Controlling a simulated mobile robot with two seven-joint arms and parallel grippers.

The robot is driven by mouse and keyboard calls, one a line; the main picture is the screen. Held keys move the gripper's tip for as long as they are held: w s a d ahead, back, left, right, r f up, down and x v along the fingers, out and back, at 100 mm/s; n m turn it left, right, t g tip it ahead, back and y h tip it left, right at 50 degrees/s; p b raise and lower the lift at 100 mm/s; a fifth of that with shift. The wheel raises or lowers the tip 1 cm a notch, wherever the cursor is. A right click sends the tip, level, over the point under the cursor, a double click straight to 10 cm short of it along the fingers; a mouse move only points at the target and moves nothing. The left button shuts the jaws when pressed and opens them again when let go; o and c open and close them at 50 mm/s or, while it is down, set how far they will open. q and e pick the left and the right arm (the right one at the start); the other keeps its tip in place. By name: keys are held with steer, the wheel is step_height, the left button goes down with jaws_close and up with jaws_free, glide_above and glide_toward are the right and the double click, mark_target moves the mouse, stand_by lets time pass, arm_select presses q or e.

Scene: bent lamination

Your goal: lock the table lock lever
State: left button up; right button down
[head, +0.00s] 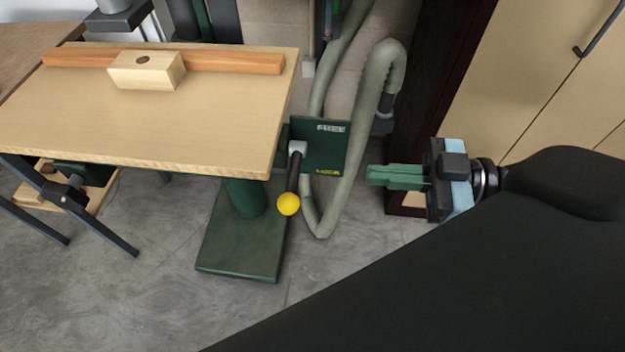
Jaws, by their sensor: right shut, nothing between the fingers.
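The table lock lever (293,172) is a dark rod with a yellow ball knob (288,204) at its lower end. It hangs down, tilted slightly to the left, from a grey pivot beside the table's right edge. Behind it is a green plate (324,160) with small lettering, a white label above and a yellow one below. The wooden table (150,125) stands on a green column and base. My right gripper (370,175) is shut and empty, pointing left, to the right of the plate and apart from the lever. My left gripper is out of view.
A wooden fence with a block (147,70) lies on the table. A cabinet (540,70) stands at right. The floor in front of the base (235,255) is clear.

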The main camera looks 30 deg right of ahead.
steer(key=shift+w+a, duration=0.1)
steer(key=shift+a, duration=0.05)
steer(key=p, duration=0.5)
glide_above(293, 175)
steer(key=s+d, duration=0.2)
steer(key=s, duration=0.2)
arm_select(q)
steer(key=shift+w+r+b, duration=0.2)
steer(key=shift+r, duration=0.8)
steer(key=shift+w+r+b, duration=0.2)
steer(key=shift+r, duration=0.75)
arm_select(e)
steer(key=shift+w+a+f, duration=0.15)
steer(key=shift+f, duration=1)
steer(key=shift+w+a+f, duration=0.1)
steer(key=shift+a+f, duration=0.05)
steer(key=shift+f, duration=0.95)
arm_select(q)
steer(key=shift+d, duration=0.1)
arm_select(e)
steer(key=shift+a, duration=0.15)
